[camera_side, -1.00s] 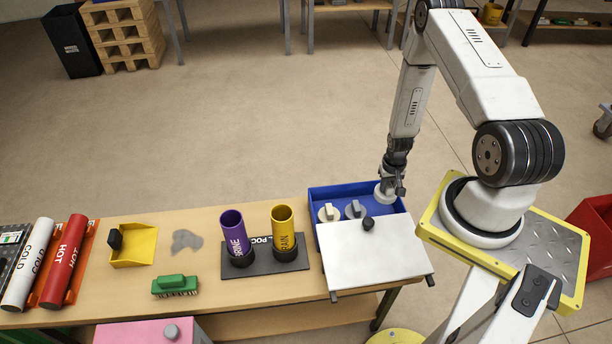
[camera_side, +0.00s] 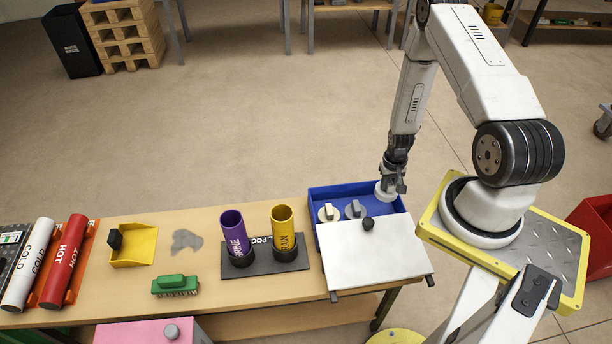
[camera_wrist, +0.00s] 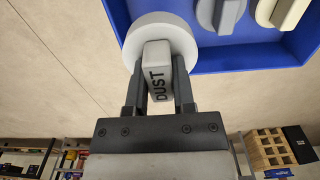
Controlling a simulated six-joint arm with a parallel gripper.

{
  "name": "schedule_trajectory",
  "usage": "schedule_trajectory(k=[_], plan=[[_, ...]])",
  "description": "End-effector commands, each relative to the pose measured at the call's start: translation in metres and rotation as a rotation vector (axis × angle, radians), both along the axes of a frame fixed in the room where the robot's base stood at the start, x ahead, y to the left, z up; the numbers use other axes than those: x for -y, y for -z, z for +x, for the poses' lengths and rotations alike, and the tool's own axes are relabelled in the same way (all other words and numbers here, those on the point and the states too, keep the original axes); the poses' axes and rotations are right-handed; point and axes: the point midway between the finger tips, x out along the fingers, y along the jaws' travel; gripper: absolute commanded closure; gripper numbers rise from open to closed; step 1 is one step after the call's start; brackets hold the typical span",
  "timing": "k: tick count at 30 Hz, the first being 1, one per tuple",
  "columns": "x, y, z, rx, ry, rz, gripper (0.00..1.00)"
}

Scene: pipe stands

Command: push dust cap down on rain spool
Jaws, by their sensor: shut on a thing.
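My gripper (camera_side: 397,180) is over the right back part of the blue bin. It is shut on the dust cap (camera_wrist: 160,37), a round pale cap with a grip tab marked DUST. The cap also shows in the side view (camera_side: 385,190), partly hidden by the fingers. In the wrist view my gripper (camera_wrist: 160,88) has a finger on each side of the tab. The rain spool (camera_side: 283,220) is a yellow open-topped upright tube, its label partly readable as "AIN". It stands in a black collar on a dark base plate, left of the bin.
Two more caps, cream (camera_side: 328,213) and grey (camera_side: 355,209), sit in the blue bin (camera_side: 317,197). A white lid (camera_side: 378,255) with a black knob covers its front. A purple tube (camera_side: 233,232) stands beside the rain spool. A green brush (camera_side: 175,285) and yellow dustpan (camera_side: 135,247) lie left.

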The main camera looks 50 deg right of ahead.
Motion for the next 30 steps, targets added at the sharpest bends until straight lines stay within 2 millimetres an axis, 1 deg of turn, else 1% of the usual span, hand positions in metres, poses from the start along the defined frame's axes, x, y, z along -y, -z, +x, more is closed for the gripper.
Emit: schedule_trajectory(k=[11,17,23,26,30], plan=[[0.000,0.000,0.000,0.000,-0.001,0.000,1.00],[-0.005,-0.005,0.009,0.001,-0.030,-0.001,1.00],[-0.019,-0.018,0.033,0.001,-0.110,-0.001,1.00],[-0.031,-0.027,0.050,0.003,-0.170,-0.003,1.00],[-0.053,-0.043,0.074,0.003,-0.264,-0.003,1.00]])
